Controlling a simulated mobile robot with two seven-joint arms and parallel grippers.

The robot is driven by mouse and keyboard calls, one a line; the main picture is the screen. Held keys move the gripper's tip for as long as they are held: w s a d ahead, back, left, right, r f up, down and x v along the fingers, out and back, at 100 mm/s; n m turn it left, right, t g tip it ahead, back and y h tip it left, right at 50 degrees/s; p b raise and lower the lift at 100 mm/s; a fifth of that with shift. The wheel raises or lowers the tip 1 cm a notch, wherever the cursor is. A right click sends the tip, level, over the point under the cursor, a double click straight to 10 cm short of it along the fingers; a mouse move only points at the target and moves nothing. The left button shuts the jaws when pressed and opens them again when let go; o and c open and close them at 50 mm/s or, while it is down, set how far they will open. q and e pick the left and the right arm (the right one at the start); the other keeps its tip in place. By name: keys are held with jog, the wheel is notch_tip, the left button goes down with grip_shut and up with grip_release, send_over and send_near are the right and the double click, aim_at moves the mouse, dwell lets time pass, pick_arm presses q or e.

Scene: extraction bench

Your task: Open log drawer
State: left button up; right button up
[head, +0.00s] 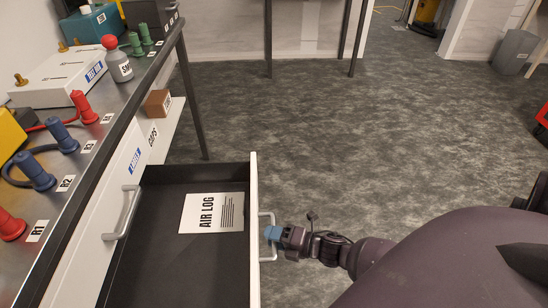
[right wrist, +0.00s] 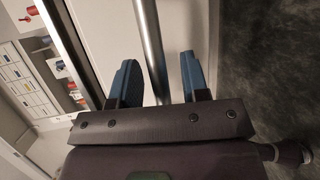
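The log drawer (head: 160,255) is pulled well out from the bench, its dark inside in view. A white sheet marked AIR LOG (head: 212,213) lies in it. The drawer's metal handle (head: 268,259) is on its white front at the right. My right gripper (head: 274,233) is at this handle. In the right wrist view the handle bar (right wrist: 150,40) runs between the two blue fingers of the right gripper (right wrist: 157,62). The fingers stand apart, with a gap on each side of the bar. My left gripper is not in view.
Another handle (head: 124,212) is on the bench front, beside the drawer. The grey floor (head: 330,130) beyond the drawer is clear.

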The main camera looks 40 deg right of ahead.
jog(key=shift+s, duration=0.1)
jog(key=p+v, duration=0.1)
jog(key=v, duration=0.9)
jog(key=shift+s+d, duration=0.2)
jog(key=shift+d, duration=0.05)
jog(key=shift+r, duration=0.1)
